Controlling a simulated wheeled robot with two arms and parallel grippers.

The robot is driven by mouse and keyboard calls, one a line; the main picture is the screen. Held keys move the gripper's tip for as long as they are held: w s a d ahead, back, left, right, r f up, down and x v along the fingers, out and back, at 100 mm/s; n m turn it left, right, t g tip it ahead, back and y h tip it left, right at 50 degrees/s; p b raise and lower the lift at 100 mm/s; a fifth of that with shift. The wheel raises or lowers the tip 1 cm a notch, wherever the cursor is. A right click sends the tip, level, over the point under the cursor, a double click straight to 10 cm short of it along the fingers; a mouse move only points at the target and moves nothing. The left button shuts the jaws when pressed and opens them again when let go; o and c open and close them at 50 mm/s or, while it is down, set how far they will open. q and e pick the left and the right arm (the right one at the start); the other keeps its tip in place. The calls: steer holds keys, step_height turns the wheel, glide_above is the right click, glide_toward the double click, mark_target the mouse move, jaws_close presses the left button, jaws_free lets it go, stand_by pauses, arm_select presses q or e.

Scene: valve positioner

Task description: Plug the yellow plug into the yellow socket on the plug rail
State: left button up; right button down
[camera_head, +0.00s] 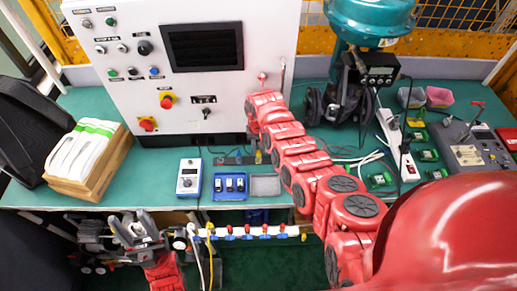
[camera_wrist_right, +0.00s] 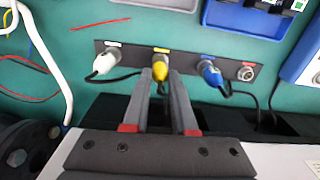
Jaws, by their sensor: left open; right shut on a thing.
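In the right wrist view, a dark plug rail (camera_wrist_right: 130,50) lies on the green bench with several sockets. The yellow plug (camera_wrist_right: 160,61) is at the yellow-marked socket. Whether it is fully seated cannot be told. My right gripper (camera_wrist_right: 161,75) is shut on the yellow plug, one finger on each side. In the head view the rail (camera_head: 232,161) is below the control box, and my right arm partly hides that area. My left gripper (camera_head: 93,245) is open and empty at the lower left, in front of the bench.
White (camera_wrist_right: 104,64) and blue (camera_wrist_right: 209,72) plugs sit at the sockets on either side; the red-marked socket (camera_wrist_right: 246,73) is empty. Near the rail are a blue tray (camera_head: 230,187), a grey tray (camera_head: 265,185) and a handheld meter (camera_head: 189,178). The control box (camera_head: 190,110) stands behind.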

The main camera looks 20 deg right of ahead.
steer(key=shift+f+b, duration=0.4)
steer(key=shift+b, duration=0.05)
stand_by(1.2)
steer(key=shift+c, duration=1.6)
jaws_free()
steer(key=shift+r+p, duration=0.95)
steer(key=shift+r, duration=0.3)
steer(key=shift+r+p, duration=1.15)
steer(key=shift+r, duration=1.15)
steer(key=shift+f, duration=0.1)
